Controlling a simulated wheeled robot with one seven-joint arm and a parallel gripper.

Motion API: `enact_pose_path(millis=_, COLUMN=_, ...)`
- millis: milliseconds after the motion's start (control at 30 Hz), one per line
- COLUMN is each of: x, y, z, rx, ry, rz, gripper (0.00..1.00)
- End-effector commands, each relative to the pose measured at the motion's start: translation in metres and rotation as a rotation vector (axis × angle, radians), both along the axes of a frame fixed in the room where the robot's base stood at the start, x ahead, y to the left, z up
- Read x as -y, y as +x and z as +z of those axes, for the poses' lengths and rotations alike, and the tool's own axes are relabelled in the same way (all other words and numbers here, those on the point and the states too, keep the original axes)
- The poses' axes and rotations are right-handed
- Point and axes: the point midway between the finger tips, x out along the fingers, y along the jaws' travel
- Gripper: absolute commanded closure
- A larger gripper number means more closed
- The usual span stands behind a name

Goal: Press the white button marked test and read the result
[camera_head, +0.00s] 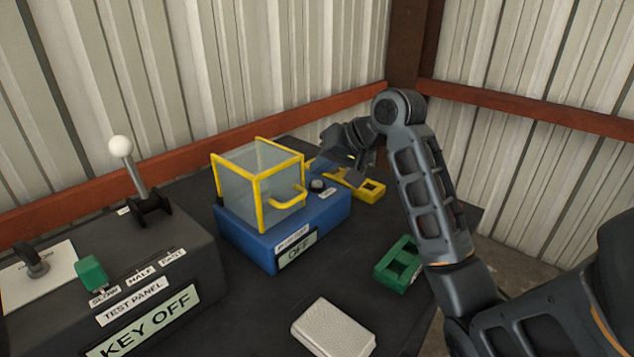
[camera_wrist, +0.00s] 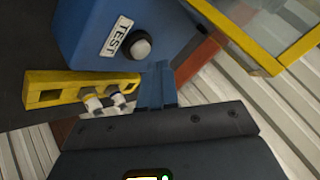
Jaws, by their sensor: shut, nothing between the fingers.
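The blue box (camera_head: 240,225) has a display (camera_head: 299,248) on its front reading OFF. The white button (camera_wrist: 140,46) sits in a dark ring on the box, beside a white label (camera_wrist: 116,37) reading TEST. In the head view the button (camera_head: 318,184) is small and looks mostly dark. My gripper (camera_wrist: 158,68) is shut and empty, with its fingertips close to the button. In the head view my gripper (camera_head: 322,166) hangs just above and behind the button. I cannot tell a touch; a small gap seems to show in the wrist view.
A clear yellow-edged guard (camera_head: 259,185) stands on the blue box, left of my gripper. A yellow block (camera_head: 370,191) lies behind, a green frame (camera_head: 382,272) at right, a white block (camera_head: 333,328) in front. The test panel's display (camera_head: 146,322) reads KEY OFF.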

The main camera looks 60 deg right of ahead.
Motion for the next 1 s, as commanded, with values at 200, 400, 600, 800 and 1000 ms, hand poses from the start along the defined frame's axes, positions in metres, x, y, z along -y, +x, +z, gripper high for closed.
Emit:
enact_pose_path(millis=200, x=0.0, y=0.0, z=-0.002, rx=-0.001, ry=0.001, rz=0.0, gripper=1.0)
enact_pose_path(millis=400, x=0.0, y=0.0, z=-0.008, rx=0.0, ry=0.001, rz=-0.001, gripper=1.0)
enact_pose_path(millis=600, x=0.0, y=0.0, z=-0.008, rx=-0.001, ry=0.0, rz=-0.001, gripper=1.0)
enact_pose_path(millis=800, x=0.0, y=0.0, z=-0.009, rx=0.0, ry=0.0, rz=0.0, gripper=1.0)
enact_pose_path(millis=1000, x=0.0, y=0.0, z=-0.011, rx=-0.001, ry=0.001, rz=0.001, gripper=1.0)
